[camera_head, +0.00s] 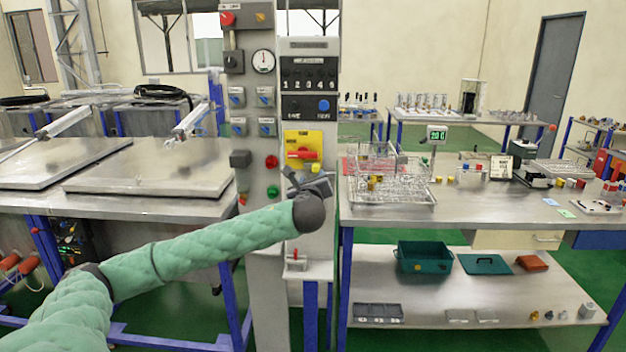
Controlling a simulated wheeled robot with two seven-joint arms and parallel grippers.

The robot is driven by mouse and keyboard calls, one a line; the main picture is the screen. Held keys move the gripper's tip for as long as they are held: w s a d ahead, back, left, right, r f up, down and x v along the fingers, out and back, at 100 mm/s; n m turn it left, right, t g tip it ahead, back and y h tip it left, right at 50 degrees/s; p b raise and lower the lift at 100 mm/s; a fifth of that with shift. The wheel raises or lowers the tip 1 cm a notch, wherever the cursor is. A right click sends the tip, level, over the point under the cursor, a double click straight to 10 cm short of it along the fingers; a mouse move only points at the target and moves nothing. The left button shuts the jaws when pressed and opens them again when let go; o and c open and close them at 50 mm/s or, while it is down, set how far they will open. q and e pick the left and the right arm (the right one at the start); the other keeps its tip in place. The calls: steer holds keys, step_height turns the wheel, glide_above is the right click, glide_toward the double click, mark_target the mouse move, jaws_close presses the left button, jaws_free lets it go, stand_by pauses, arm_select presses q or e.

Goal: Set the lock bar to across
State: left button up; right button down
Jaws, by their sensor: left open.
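A grey control column stands in the middle of the camera_head view. On it is a yellow plate (298,138) with a red handle (303,154) that lies roughly level across it. I cannot tell for sure which part is the lock bar; this red handle is the nearest bar-like part. My left gripper (300,180), dark grey at the end of the green padded arm, is just below the yellow plate, in front of the column. It is open, and nothing shows between its fingers. It hides the part of the column behind it. My right gripper is not in view.
Beside the yellow plate are a red button (272,162) and a green one (273,191). A small ledge (306,270) juts out below my gripper. A steel table (470,215) with a wire basket stands right; a bench with metal lids (150,165) stands left.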

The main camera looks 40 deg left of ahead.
arm_select(q)
steer(key=shift+v, duration=1.05)
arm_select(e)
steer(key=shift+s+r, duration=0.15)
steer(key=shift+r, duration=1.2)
